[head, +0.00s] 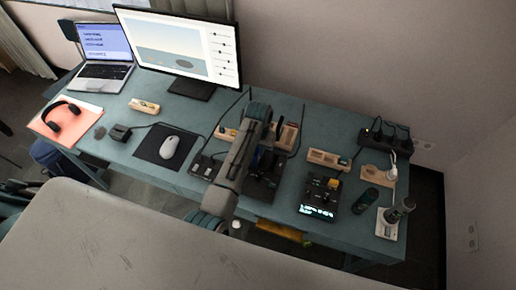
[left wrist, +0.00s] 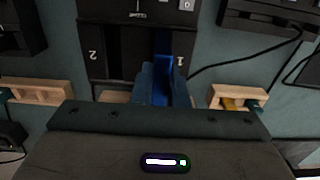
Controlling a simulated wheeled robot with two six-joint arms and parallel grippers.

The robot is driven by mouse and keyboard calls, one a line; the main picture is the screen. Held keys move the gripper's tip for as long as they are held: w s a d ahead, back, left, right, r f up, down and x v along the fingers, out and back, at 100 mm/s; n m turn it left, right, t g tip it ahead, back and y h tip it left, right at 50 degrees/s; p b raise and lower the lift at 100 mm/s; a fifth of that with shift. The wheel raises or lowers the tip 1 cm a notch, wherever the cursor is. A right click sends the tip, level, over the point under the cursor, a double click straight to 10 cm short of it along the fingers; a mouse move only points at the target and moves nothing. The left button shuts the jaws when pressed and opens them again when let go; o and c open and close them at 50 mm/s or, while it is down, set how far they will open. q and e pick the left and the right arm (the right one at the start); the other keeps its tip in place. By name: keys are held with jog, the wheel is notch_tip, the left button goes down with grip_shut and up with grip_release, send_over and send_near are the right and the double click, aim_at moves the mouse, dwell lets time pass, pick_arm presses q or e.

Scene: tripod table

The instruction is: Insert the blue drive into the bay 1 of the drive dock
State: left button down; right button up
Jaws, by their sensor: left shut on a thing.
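The blue drive (left wrist: 162,52) stands upright between the two fingers of my left gripper (left wrist: 163,84), which is shut on it. In the left wrist view the drive lines up with the slot marked 1 of the black drive dock (left wrist: 118,42). I cannot tell how deep it sits in the bay. Bay 2, to the left, looks dark and empty. In the head view the dock (head: 264,189) is partly covered by my left arm, and the fingertips are mostly hidden. My right gripper is not in view.
Wooden holders (head: 330,159) stand behind and beside the dock on the teal table. A device with a lit display (head: 317,211) is to the right, a mouse (head: 169,147) on a black mat to the left. Cables run behind the dock.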

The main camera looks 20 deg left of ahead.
pick_arm(q)
jog(key=shift+f, duration=0.35)
jog(key=c, duration=1.3)
grip_release()
jog(key=shift+c, duration=0.2)
jog(key=shift+r, duration=0.1)
notch_tip(320, 180, up, 10)
jog(key=b, duration=0.3)
jog(key=shift+f, duration=0.25)
jog(key=shift+r, duration=0.6)
